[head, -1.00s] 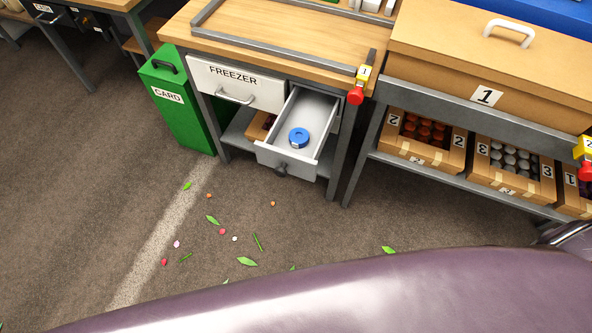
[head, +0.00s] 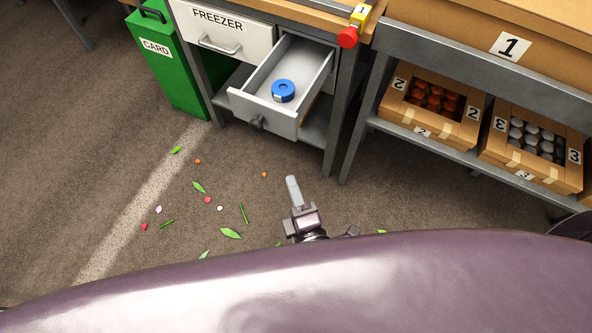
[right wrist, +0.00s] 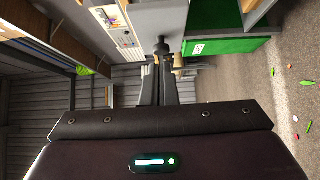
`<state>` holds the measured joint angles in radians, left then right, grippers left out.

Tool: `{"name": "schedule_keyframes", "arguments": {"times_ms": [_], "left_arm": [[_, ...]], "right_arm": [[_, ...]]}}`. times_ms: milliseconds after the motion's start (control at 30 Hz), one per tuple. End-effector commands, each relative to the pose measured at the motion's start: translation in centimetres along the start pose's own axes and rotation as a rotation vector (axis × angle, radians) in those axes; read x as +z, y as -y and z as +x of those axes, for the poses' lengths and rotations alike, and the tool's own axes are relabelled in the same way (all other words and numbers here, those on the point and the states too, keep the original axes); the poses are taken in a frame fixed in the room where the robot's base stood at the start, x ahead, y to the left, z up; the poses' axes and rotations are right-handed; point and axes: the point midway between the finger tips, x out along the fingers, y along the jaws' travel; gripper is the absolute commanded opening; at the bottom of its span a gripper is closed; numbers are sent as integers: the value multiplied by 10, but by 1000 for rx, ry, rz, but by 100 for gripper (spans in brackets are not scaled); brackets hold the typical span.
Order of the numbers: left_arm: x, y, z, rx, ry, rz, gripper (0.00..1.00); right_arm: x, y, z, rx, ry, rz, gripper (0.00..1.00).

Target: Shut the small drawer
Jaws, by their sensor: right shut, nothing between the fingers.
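The small drawer (head: 314,62) is pulled out from under the wooden bench, to the right of the drawer marked FREEZER. It is light grey, with a dark round knob (head: 256,123) on its front. A blue roll (head: 284,90) lies inside it. My right gripper (head: 293,184) is shut and empty, in front of the drawer and to the right of its knob, apart from it in the picture. My left gripper is not in view.
The FREEZER drawer (head: 222,34) is shut. A green CARD bin (head: 172,70) stands left of the bench. A rack with numbered boxes (head: 437,105) stands to the right. Petals and leaves (head: 231,233) lie on the open floor in front.

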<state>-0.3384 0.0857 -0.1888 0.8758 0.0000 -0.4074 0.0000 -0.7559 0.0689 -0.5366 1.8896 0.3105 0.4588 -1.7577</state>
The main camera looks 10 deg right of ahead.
Motion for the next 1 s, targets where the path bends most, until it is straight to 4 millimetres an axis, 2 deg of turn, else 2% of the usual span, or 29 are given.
{"name": "schedule_keyframes", "arguments": {"times_ms": [433,533,700,1000], "left_arm": [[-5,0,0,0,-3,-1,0],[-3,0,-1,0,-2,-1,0],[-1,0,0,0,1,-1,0],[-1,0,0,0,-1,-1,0]], "right_arm": [[2,-1,92,2,1,2,0],[15,0,102,-1,0,0,0],[25,0,113,-2,-1,2,0],[28,1,115,-2,-1,3,0]]}}
